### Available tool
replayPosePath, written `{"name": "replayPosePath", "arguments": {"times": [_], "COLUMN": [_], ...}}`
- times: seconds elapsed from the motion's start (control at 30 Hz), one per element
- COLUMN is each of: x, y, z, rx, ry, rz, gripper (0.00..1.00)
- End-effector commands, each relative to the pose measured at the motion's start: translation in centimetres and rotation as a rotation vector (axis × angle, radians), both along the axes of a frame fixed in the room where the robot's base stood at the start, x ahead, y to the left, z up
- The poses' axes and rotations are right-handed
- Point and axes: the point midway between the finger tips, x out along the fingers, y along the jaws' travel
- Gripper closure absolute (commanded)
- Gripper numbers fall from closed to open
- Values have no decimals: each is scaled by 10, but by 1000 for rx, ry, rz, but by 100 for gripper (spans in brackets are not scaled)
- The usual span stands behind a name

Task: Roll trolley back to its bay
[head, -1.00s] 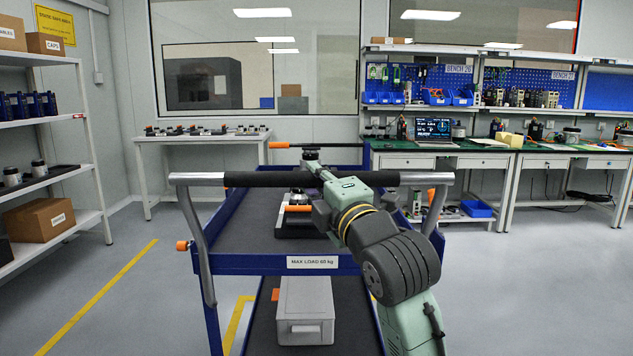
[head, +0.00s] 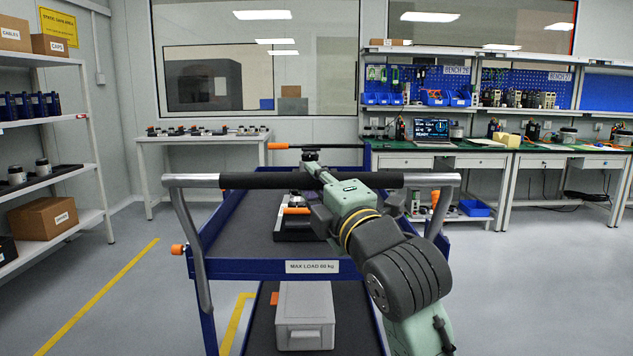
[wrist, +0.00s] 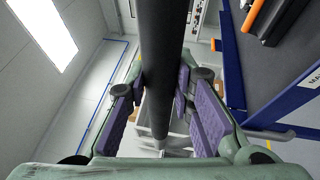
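The blue trolley (head: 310,271) stands in front of me. Its black push handle (head: 265,180) runs across its near end on grey bent arms. My arm reaches over the handle from the right in the head view; its fingers are hard to make out there. On the top deck lies a dark device with an orange part (head: 297,211); a grey bin (head: 305,318) sits on the lower shelf. Yellow floor tape (head: 90,292) shows at left.
A shelf rack (head: 92,150) with boxes stands left. A white table (head: 200,138) is against the back wall, and workbenches (head: 510,160) stand back right. Floor is clear on both sides. More yellow tape (head: 237,322) shows beside and under the trolley.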

Motion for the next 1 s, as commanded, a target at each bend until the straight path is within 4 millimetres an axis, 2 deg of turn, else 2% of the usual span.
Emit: {"name": "replayPosePath", "arguments": {"times": [0.23, 0.6, 0.77, 1.0], "x": [1, -2, -22, -70], "y": [-1, -3, -13, -33], "z": [0, 0, -4, -14], "rx": [1, 2, 2, 1], "ry": [0, 0, -2, -2], "rz": [-3, -5, -7, -7], "gripper": [60, 60, 60, 60]}}
